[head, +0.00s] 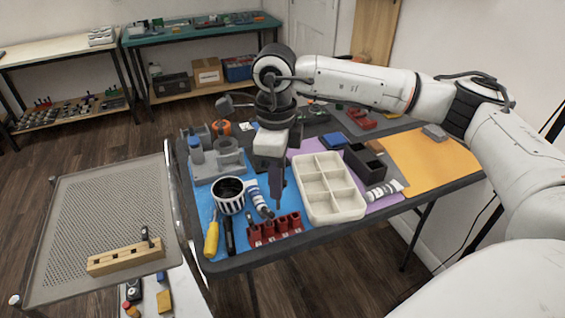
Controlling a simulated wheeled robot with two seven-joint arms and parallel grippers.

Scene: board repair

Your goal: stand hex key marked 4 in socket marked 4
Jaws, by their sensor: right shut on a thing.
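A red block with a row of sockets (268,234) and small pale marks on its front sits on the blue mat near the table's front edge. The marks are too small to read, so I cannot tell which socket is marked 4. My right gripper (278,204) points down just above and behind the red block's right part. It is shut on a thin dark thing, seemingly the hex key, mostly hidden by the fingers. I cannot read a mark on it or tell if its tip touches the block. My left gripper is not in view.
A cream compartment tray (331,207) stands close right of the red block. A striped cup (230,196), a yellow-handled tool (212,236) and a dark tool lie to the left. A wooden block (124,259) with a dark upright piece sits on a perforated cart top (95,215).

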